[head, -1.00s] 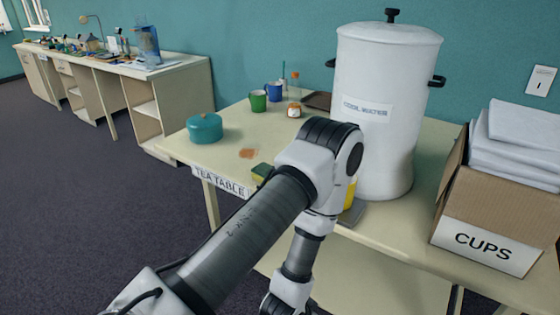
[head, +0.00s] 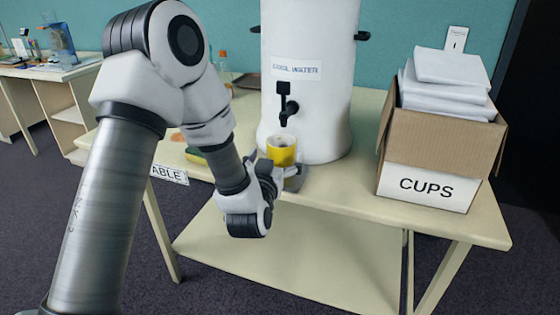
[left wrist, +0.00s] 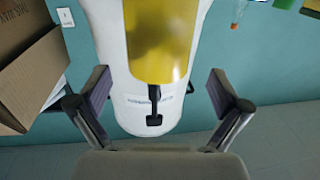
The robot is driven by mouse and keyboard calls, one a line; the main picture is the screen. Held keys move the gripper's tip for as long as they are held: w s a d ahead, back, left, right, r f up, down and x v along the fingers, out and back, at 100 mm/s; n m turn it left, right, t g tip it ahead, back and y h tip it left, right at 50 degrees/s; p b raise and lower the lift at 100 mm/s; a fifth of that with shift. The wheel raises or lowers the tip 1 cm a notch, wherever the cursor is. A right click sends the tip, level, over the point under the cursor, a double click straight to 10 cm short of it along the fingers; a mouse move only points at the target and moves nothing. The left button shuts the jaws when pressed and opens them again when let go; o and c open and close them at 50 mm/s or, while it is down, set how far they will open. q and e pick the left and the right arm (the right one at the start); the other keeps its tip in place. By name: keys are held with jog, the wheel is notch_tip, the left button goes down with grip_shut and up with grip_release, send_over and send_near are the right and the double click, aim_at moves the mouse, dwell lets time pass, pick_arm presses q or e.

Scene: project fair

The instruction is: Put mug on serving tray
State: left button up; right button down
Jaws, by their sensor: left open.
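A yellow mug (head: 281,151) stands upright in front of the white water dispenser, below its black tap. Its inside is too small to read. My left gripper (head: 275,165) is open close to the mug on its near side. In the left wrist view the mug (left wrist: 158,40) shows large, ahead between the open fingers of the gripper (left wrist: 160,76); I cannot tell whether they touch it. A dark flat piece, perhaps the serving tray (head: 247,81), lies at the back of the table, partly hidden by the dispenser. My right gripper is out of view.
The water dispenser (head: 308,100) fills the middle of the tea table (head: 340,185). A cardboard box labelled CUPS (head: 440,145) stands to the right. A green and yellow sponge (head: 196,156) lies left, partly behind my arm.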

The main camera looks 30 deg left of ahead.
aim_at(284, 137)
pick_arm(q)
jog(key=x, duration=0.3)
jog(key=p+x, duration=0.1)
jog(key=x, duration=0.1)
jog(key=shift+w+r, duration=0.15)
jog(key=shift+r, duration=0.2)
jog(key=shift+w+a+f, duration=0.1)
jog(key=shift+w+f, duration=0.1)
jog(key=shift+w, duration=0.05)
jog(key=shift+r, duration=0.1)
jog(key=c, duration=1.6)
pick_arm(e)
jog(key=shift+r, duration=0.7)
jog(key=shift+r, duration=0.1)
